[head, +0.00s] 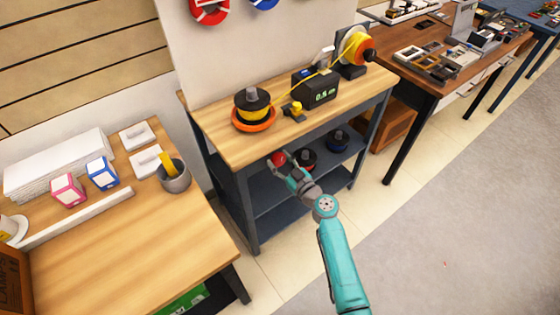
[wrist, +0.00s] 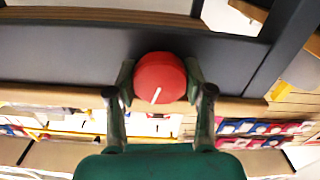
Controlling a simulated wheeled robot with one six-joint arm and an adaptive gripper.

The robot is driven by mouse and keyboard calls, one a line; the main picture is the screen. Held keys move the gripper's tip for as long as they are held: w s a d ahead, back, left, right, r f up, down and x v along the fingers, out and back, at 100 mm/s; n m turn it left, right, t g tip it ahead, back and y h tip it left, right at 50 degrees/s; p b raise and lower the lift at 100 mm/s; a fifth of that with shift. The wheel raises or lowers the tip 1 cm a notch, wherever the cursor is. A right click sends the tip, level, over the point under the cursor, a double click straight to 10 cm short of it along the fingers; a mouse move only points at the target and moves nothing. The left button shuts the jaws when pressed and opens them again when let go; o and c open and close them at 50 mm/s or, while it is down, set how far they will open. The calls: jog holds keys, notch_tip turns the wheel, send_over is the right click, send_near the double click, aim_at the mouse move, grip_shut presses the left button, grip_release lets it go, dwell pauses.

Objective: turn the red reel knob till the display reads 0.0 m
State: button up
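The red reel knob (head: 277,159) is at the front edge of the bench, below its wooden top. In the wrist view the knob (wrist: 161,76) is round, with a short white mark pointing down and slightly left. My gripper (head: 284,164) is at the knob, with one finger on each side; in the wrist view the fingers (wrist: 160,82) appear to press against its sides. The black meter with the green display (head: 325,95) stands on the bench; its small digits look like 0.5 m. A yellow line runs from the orange reel (head: 254,118) past the meter to another reel (head: 358,47).
A small yellow-topped part (head: 295,108) sits on the bench before the meter. Spools (head: 305,158) stand on the shelf below. A table (head: 110,245) with a grey cup (head: 174,177) is at left. Floor at right is clear.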

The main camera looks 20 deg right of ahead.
jog(key=shift+m, duration=0.4)
jog(key=m, duration=0.4)
jog(key=shift+m, duration=0.3)
jog(key=m, duration=0.4)
jog(key=shift+m, duration=0.4)
jog(key=o, duration=1.2)
jog(key=shift+c, duration=0.2)
